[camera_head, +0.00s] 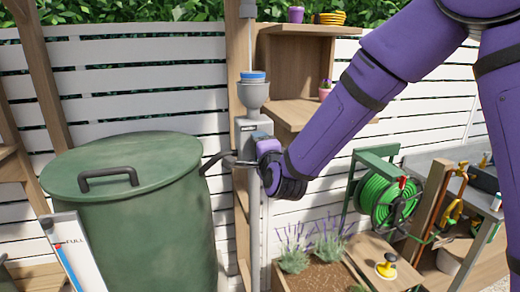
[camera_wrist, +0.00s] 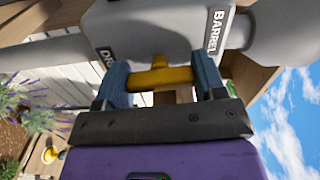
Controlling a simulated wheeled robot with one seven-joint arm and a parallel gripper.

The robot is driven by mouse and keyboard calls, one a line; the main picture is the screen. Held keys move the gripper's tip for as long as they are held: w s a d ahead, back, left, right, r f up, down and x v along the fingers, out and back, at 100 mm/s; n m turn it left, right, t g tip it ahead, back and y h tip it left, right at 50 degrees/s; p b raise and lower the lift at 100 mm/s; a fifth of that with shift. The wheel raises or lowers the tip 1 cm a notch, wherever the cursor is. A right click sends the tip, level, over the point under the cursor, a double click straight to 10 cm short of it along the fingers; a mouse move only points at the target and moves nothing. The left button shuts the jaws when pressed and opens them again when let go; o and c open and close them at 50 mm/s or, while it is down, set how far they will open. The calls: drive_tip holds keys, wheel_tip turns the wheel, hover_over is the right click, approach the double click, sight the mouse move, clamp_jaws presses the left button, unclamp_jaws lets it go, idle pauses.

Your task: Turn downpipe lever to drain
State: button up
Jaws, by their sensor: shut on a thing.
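The downpipe diverter is a grey box (camera_head: 245,125) on a grey pipe, below a grey funnel with a blue top. In the wrist view its body (camera_wrist: 150,28) fills the top, with a "BARREL" label on the right and a partly hidden label starting "DR" on the left. The yellow lever (camera_wrist: 163,78) projects from the body between my fingers. My gripper (camera_wrist: 165,82) is shut on it, a finger at each side. In the head view my gripper (camera_head: 262,152) is at the diverter's right side and hides the lever there.
A green lidded barrel (camera_head: 135,220) stands left of the pipe, joined to it by a dark hose (camera_head: 212,162). Wooden shelves (camera_head: 305,60) stand behind. A green hose reel (camera_head: 385,200) and a lavender planter (camera_head: 320,272) are at lower right.

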drive_tip(key=shift+m, duration=0.5)
drive_tip(key=o, duration=0.9)
drive_tip(key=shift+s, duration=0.1)
drive_tip(key=v, duration=1)
drive_tip(key=shift+s+d, duration=0.15)
drive_tip(key=shift+s, duration=0.2)
